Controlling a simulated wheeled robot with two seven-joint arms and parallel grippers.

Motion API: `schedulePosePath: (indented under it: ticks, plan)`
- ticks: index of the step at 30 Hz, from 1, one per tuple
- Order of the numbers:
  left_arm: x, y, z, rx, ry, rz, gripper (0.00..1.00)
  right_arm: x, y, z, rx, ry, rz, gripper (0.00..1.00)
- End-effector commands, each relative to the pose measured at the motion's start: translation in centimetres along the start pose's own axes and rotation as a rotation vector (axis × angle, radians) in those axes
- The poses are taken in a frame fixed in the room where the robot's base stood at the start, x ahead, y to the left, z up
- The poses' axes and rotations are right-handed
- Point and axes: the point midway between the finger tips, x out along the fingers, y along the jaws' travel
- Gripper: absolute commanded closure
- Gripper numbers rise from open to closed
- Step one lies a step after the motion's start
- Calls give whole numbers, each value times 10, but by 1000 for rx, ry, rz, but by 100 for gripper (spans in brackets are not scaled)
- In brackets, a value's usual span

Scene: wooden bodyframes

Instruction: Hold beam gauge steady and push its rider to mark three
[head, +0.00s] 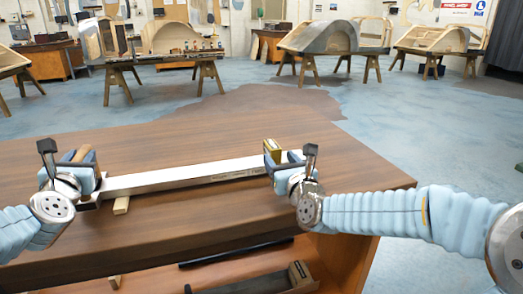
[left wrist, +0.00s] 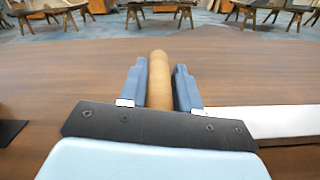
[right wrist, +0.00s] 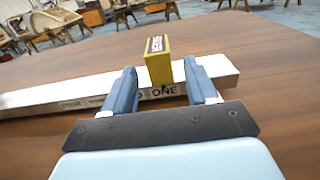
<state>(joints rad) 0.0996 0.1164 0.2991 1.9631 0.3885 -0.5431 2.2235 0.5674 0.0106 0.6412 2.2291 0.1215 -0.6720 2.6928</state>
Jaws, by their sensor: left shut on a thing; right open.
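The beam gauge is a long pale beam (head: 185,175) lying across the brown bench, with a round wooden handle (left wrist: 160,72) at its left end. My left gripper (head: 82,156) is shut on this handle, a finger on each side. The rider, a yellow block (right wrist: 158,62) with a dark label, sits on the beam near its right end; it also shows in the head view (head: 272,150). A mark reading ONE (right wrist: 164,91) is just below the rider; marks further left are partly hidden or hard to read. My right gripper (right wrist: 161,84) is open, its fingers on either side of the rider, with gaps.
A small wooden block (head: 121,205) shows under the beam near its left end. The bench top (head: 340,180) is otherwise mostly clear. A dark tray (head: 265,281) lies on a shelf below the front edge. Trestles with wooden bodyframes (head: 320,38) stand far behind.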

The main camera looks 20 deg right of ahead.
Motion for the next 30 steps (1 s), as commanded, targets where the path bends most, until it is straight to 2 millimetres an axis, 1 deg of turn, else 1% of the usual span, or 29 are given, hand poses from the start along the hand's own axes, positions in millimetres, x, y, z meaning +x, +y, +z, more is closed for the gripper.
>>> schedulePosePath:
  ticks: [1,3,6,9,14,21,26,30]
  plan:
    - [0,0,0,1,0,1,100,12,0,-1,6,1,2,43]
    - [0,0,0,1,0,1,100,26,1,-1,3,0,3,43]
    - [0,0,0,1,0,1,100,44,1,0,2,0,3,43]
    - [0,0,0,1,0,1,100,56,1,0,0,0,3,43]
    - [0,0,0,1,0,1,100,64,1,0,-2,1,2,43]
    - [0,0,0,1,0,1,100,65,1,0,-3,0,2,43]
    - [0,1,0,1,0,1,100,65,1,0,-3,0,2,67]
    - [0,1,0,1,0,1,100,65,1,0,-3,0,2,88]
